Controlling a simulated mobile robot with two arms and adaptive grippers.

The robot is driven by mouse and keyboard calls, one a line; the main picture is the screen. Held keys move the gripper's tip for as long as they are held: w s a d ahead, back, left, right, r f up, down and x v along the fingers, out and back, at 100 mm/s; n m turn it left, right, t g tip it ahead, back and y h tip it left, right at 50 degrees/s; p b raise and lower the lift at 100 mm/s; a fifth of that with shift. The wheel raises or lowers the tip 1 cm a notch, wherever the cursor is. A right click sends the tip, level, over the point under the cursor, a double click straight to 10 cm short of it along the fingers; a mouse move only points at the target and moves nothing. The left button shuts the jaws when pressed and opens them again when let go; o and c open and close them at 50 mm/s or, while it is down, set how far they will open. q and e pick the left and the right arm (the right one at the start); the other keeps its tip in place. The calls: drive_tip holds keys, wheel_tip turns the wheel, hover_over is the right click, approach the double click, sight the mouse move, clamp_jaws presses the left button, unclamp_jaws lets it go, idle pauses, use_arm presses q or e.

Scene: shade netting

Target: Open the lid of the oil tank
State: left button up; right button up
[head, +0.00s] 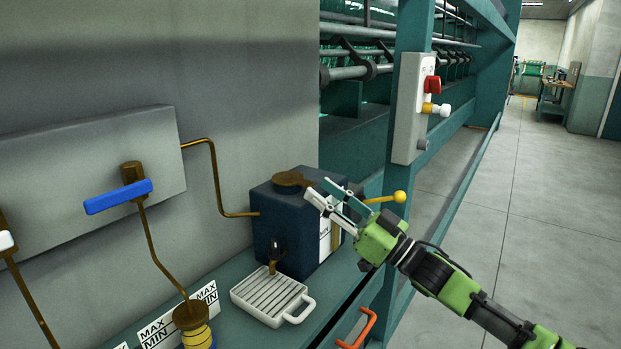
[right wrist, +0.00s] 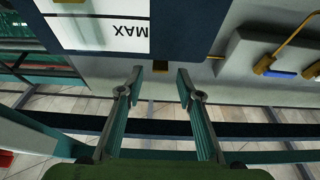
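The oil tank (head: 285,225) is a dark blue box on a green shelf, in the middle of the head view. Its round brown lid (head: 290,179) lies flat on top and looks closed. My right gripper (head: 317,187) is at the tank's right side near the top edge, to the right of the lid, with its fingers apart and nothing between them. In the right wrist view, the open fingers (right wrist: 160,72) point toward the tank (right wrist: 185,30) and its white MAX label (right wrist: 100,32). The lid cannot be made out clearly there. My left gripper is not in view.
A white slotted tray (head: 262,296) sits below the tank's tap. A yellow-knobbed lever (head: 399,197) is close behind my right gripper. A control box (head: 412,110) hangs on the green post. A blue-handled valve (head: 118,196) is at left. Open floor lies right.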

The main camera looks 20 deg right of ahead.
sight(313, 185)
drive_tip(key=x, duration=0.3)
drive_tip(key=shift+w+a+r+p, duration=0.1)
drive_tip(key=shift+w+a+p, duration=0.1)
drive_tip(key=shift+p, duration=0.15)
drive_tip(key=shift+w+a, duration=0.2)
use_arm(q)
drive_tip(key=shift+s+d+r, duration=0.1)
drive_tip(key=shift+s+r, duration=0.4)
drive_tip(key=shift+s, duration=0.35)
use_arm(e)
drive_tip(key=shift+c, duration=0.3)
